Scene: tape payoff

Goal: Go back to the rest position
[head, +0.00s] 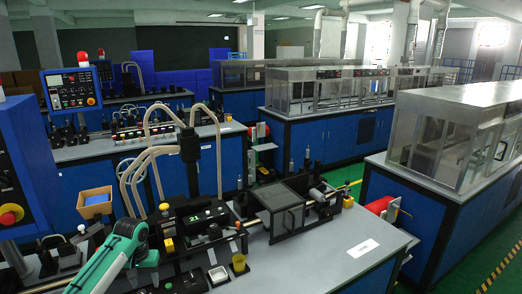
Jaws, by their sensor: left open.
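My left arm, green and white, comes in at the bottom left over the near workbench (342,246). My left gripper (163,278) is low in the head view, dark against the dark fixtures, and its fingers are hard to make out. It is open, and I see nothing held in it. My right gripper is not in view.
A black machine with a green display (197,218) and a dark boxed unit (280,204) stand on the near bench. The bench's right part is bare except for a white label (362,248).

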